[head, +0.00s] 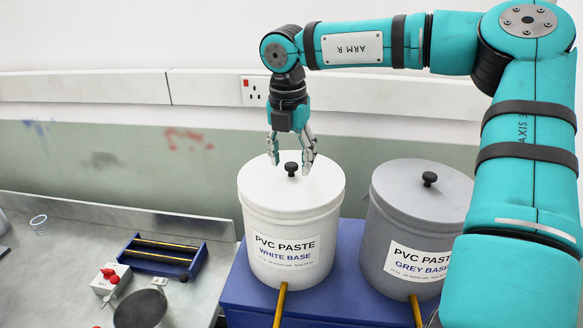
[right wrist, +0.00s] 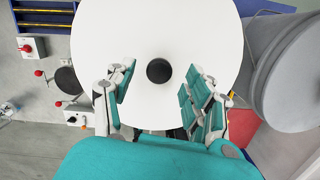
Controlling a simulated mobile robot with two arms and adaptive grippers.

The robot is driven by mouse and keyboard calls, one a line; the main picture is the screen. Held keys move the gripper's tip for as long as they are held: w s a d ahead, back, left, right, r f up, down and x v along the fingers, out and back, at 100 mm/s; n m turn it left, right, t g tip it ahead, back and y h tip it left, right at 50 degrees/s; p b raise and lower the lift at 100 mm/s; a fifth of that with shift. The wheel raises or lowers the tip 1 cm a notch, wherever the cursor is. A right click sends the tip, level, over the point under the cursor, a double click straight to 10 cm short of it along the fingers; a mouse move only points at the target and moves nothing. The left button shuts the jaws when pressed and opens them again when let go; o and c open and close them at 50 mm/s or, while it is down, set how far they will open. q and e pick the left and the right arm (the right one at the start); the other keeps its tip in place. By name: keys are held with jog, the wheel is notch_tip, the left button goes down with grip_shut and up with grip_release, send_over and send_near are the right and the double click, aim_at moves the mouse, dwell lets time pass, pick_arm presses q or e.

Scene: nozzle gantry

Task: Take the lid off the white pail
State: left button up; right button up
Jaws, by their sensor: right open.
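The white pail (head: 288,245) stands upright on a blue stand, labelled "PVC PASTE WHITE BASE". Its white lid (head: 262,184) is on, with a black knob (head: 291,169) in the middle. In the right wrist view the lid (right wrist: 110,40) fills the middle, with the knob (right wrist: 159,71) between and slightly beyond the fingertips. My right gripper (head: 290,158) is open, pointing down just above the lid, its fingers on either side of the knob. It also shows in the right wrist view (right wrist: 160,85), with nothing between its pads. My left gripper is not in view.
A grey pail (head: 385,225) with a grey lid and black knob stands close on the right. The blue stand (head: 240,290) carries both pails. On the bench at left are a blue rack (head: 165,258), a switch box (head: 110,280) and a metal pot (head: 142,308).

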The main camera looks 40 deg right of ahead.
jog(key=shift+w+d+f, duration=0.1)
jog(key=shift+f, duration=0.4)
jog(key=shift+w+d+f, duration=0.1)
jog(key=shift+f, duration=0.35)
jog(key=shift+s+a+r, duration=0.15)
jog(key=c, duration=0.3)
grip_shut()
